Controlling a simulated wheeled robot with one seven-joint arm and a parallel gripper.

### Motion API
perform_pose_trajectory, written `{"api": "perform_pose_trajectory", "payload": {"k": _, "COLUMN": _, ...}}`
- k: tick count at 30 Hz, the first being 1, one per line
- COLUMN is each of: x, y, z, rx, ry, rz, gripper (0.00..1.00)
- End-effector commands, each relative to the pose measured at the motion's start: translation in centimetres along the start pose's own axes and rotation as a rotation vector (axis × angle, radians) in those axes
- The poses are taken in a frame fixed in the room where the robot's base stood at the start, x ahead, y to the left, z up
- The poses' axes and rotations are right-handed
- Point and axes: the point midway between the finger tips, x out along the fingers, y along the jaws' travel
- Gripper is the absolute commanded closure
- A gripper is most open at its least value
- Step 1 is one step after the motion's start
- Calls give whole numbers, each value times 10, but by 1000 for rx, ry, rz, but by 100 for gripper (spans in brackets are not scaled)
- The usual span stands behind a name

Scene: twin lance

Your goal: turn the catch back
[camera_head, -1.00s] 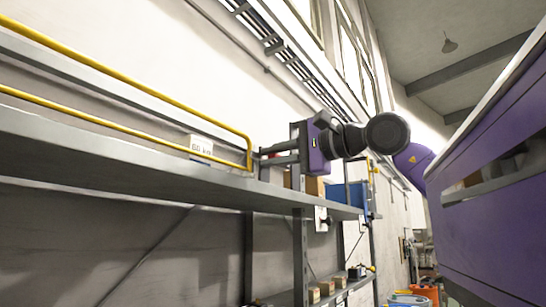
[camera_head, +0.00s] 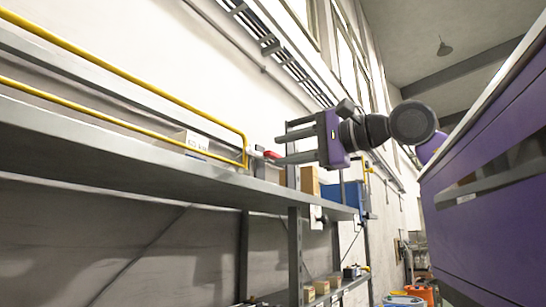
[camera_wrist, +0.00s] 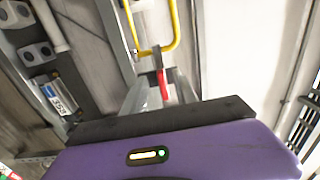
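A small red catch (camera_head: 271,155) shows by the end of the yellow rail (camera_head: 246,150) on the upper shelf. In the wrist view the red catch (camera_wrist: 162,84) stands upright beside the yellow rail loop (camera_wrist: 155,48). My gripper (camera_head: 279,149) is just right of the catch in the head view, its fingers pointing left with a gap between them. The gripper is open, and contact with the catch cannot be made out. The catch's mounting is not clear.
The grey shelf (camera_head: 120,150) runs along the wall, with a white labelled box (camera_head: 190,141) behind the rail. A cardboard box (camera_head: 310,181) and a blue bin (camera_head: 343,195) stand near my gripper. A grey upright (camera_head: 295,245) carries the shelves.

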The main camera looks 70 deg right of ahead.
Motion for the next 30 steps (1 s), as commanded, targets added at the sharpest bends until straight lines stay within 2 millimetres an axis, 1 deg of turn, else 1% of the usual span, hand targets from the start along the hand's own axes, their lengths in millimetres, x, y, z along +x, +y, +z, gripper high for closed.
{"api": "perform_pose_trajectory", "payload": {"k": 1, "x": -9, "y": 2, "z": -1, "rx": -1, "ry": 3, "rz": -2, "gripper": 65}}
{"api": "perform_pose_trajectory", "payload": {"k": 3, "x": -17, "y": 2, "z": 0, "rx": 1, "ry": 1, "rz": 0, "gripper": 65}}
{"api": "perform_pose_trajectory", "payload": {"k": 6, "x": -26, "y": 1, "z": 0, "rx": 0, "ry": 1, "rz": -1, "gripper": 65}}
{"api": "perform_pose_trajectory", "payload": {"k": 9, "x": -29, "y": 0, "z": 0, "rx": 0, "ry": 0, "rz": 0, "gripper": 65}}
{"api": "perform_pose_trajectory", "payload": {"k": 26, "x": -30, "y": 0, "z": 0, "rx": 0, "ry": 0, "rz": 0, "gripper": 65}}
{"api": "perform_pose_trajectory", "payload": {"k": 30, "x": -30, "y": -2, "z": 1, "rx": 40, "ry": -4, "rz": -9, "gripper": 65}}
